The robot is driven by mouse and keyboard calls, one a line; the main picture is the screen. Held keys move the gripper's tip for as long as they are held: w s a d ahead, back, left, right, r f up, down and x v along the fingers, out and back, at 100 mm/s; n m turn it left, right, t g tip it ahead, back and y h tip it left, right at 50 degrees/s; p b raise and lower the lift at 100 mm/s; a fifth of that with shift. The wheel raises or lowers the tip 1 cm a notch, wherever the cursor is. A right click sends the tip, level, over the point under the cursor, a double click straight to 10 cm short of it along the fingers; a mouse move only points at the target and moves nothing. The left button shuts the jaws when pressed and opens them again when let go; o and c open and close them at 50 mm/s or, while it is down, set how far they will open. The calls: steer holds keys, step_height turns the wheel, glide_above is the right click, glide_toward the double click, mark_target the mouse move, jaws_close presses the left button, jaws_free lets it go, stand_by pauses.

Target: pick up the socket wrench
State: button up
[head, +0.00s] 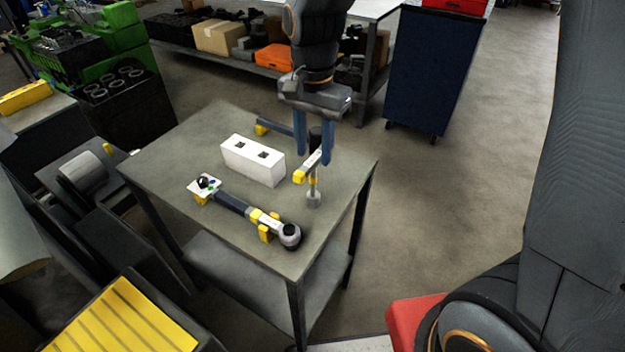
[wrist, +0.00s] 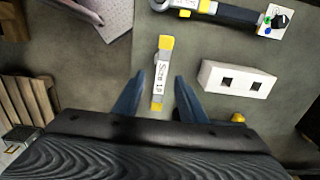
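A tool with a white label bar and yellow ends, apparently the socket wrench (head: 312,165), is at the right side of the grey table (head: 218,121). In the wrist view the labelled bar (wrist: 162,76) lies between my fingers, with a gap on each side. My gripper (head: 313,162) points down over it, open and empty; it also shows in the wrist view (wrist: 157,98). A dark bar with a yellow end (head: 262,127) runs behind my gripper; whether it joins the labelled bar is hidden.
A white block (head: 253,160) with two square holes stands beside my gripper. A longer black and yellow wrench (head: 245,208) with a round head lies nearer the front, on yellow supports. A blue cabinet (head: 432,70) stands behind.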

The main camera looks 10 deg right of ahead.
mark_target(313, 156)
steer(key=shift+w+f+b, duration=0.3)
steer(key=shift+w+f, duration=0.2)
steer(key=shift+f, duration=0.1)
step_height(313, 156, down, 2)
steer(key=shift+s+f+p, duration=0.1)
steer(key=shift+p, duration=0.2)
steer(key=f+p, duration=0.1)
steer(key=f, duration=0.1)
steer(key=s+f+p, duration=0.1)
steer(key=f, duration=0.1)
steer(key=shift+f, duration=0.15)
steer(key=shift+w+f, duration=0.1)
steer(key=shift+f, duration=0.45)
steer(key=shift+c, duration=0.3)
jaws_close()
